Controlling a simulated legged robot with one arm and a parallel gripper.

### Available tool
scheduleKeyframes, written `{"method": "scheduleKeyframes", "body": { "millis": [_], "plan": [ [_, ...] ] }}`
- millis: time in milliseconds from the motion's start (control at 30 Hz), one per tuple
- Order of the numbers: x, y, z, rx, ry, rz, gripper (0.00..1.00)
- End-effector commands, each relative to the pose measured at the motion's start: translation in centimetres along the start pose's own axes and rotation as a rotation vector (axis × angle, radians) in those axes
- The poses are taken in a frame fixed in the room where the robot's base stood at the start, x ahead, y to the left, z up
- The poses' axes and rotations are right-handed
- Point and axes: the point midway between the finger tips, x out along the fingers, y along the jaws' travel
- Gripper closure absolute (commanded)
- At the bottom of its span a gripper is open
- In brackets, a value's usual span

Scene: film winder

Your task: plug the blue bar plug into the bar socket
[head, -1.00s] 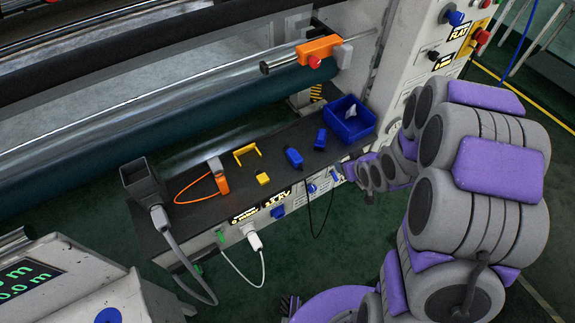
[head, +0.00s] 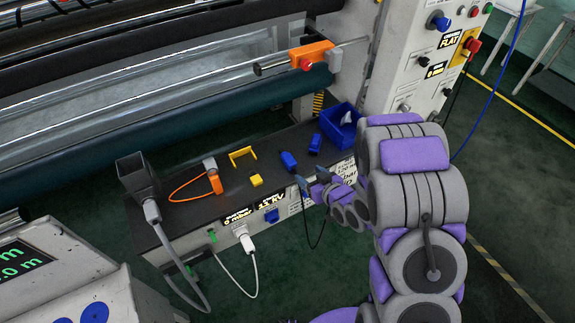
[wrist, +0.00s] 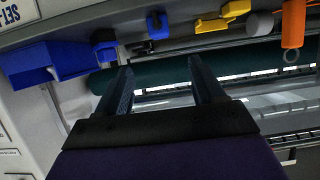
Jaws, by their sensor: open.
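Two small blue pieces lie on the dark bench top: one (head: 288,160) left of the other (head: 315,143). I cannot tell which is the blue bar plug. My gripper (head: 311,180) is open and empty at the bench's front edge, just in front of them. In the wrist view its two fingers (wrist: 163,85) are spread apart with nothing between. A blue fitting (head: 271,215) sits on the front panel below a lit display. I cannot make out the bar socket; my gripper and arm cover part of that panel.
A blue bin (head: 340,126) stands at the bench's right end; it also shows in the wrist view (wrist: 45,62). A yellow bracket (head: 242,154), a yellow block (head: 256,181) and an orange-cabled connector (head: 215,184) lie leftward. A black box (head: 137,177) stands at the left end. A black cable hangs below my gripper.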

Motion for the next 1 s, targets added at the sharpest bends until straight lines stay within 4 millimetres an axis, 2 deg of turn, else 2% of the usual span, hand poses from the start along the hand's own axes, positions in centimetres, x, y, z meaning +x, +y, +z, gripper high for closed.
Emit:
{"method": "scheduleKeyframes", "body": {
  "millis": [233, 500, 700, 1000],
  "plan": [
    [1.3, -0.1, 0.0, -0.010, 0.006, 0.005, 0.32],
    [6.5, -0.1, -0.3, -0.006, 0.010, 0.003, 0.32],
    [9.6, 0.0, -0.2, -0.004, 0.009, 0.003, 0.32],
    [11.1, 0.0, -0.1, -0.003, 0.004, 0.007, 0.32]
  ]
}}
